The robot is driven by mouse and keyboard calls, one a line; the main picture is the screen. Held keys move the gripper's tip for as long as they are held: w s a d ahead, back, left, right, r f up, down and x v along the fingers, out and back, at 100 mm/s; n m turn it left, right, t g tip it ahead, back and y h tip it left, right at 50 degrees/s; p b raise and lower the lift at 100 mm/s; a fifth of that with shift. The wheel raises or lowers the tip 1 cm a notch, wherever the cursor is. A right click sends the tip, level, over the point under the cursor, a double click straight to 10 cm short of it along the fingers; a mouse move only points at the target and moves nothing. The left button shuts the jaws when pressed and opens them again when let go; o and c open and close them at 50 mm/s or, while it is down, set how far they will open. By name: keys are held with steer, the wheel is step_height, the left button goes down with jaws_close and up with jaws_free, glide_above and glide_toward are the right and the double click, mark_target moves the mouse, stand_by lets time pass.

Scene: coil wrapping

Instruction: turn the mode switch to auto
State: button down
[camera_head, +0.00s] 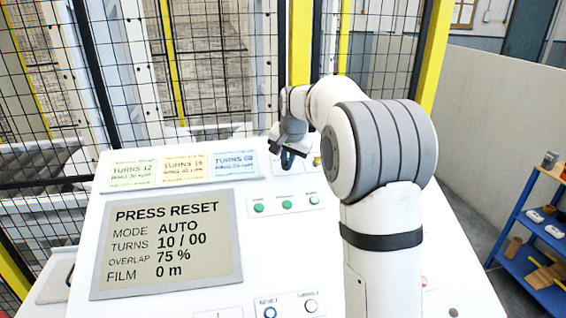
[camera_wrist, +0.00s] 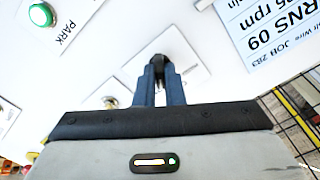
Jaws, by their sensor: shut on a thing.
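The mode switch (camera_wrist: 162,62) is a dark knob on a pale plate in the wrist view. My gripper (camera_wrist: 160,75) has its two blue fingers closed on the knob. In the head view my gripper (camera_head: 288,158) reaches down to the top of the panel, right of the job cards, and hides most of the switch. The display (camera_head: 165,243) reads PRESS RESET, MODE AUTO, TURNS 10 / 00, OVERLAP 75 % and FILM 0 m.
Green buttons (camera_head: 287,205) sit in a row below my gripper. Job cards (camera_head: 184,171) stand left of it. A blue-rimmed button (camera_head: 270,312) is at the panel's lower edge. A mesh fence (camera_head: 380,60) stands behind, and a blue shelf (camera_head: 535,240) is at right.

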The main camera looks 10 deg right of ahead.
steer(key=shift+m, duration=1.1)
steer(key=c, duration=1.5)
jaws_free()
steer(key=b+v, duration=0.2)
steer(key=v, duration=0.5)
steer(key=shift+s+r, duration=0.2)
steer(key=shift+r, duration=0.2)
steer(key=shift+s, duration=0.1)
